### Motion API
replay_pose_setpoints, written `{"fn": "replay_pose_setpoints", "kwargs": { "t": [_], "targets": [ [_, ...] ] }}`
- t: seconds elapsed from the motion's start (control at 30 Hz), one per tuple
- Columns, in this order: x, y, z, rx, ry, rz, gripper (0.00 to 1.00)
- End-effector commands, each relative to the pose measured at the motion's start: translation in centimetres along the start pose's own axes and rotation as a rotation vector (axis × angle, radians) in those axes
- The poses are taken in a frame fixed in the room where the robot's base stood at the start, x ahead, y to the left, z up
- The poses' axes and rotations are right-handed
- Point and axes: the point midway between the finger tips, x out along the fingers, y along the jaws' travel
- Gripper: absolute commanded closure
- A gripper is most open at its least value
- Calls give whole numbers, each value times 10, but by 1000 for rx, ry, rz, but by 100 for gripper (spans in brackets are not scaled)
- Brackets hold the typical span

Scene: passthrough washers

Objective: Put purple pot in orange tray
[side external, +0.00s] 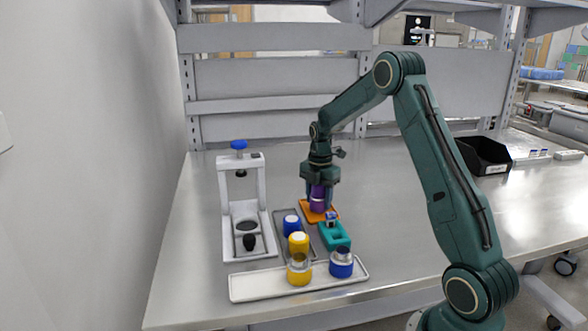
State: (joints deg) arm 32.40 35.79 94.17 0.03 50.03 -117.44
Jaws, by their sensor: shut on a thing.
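The purple pot (317,203) is between the fingers of my gripper (319,193), which is shut on it. I cannot tell whether the pot touches the tray floor. The gripper fingers hide the upper sides of the pot, and the pot hides part of the tray.
A teal holder (335,238) stands just in front of the orange tray. Blue (292,225) and yellow (298,243) pots stand to the left. A white tray (248,289) in front bears more pots. A white stand (225,200) is at left; a black bin (490,160) at right.

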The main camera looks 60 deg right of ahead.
Motion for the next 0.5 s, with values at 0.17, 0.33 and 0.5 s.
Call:
{"fn": "replay_pose_setpoints", "kwargs": {
  "t": [0.17,0.33,0.5],
  "targets": [
    [1,0,0,0,-1,1,81],
    [2,0,0,0,0,1,81],
    [4,0,0,0,0,0,39]
  ]
}}
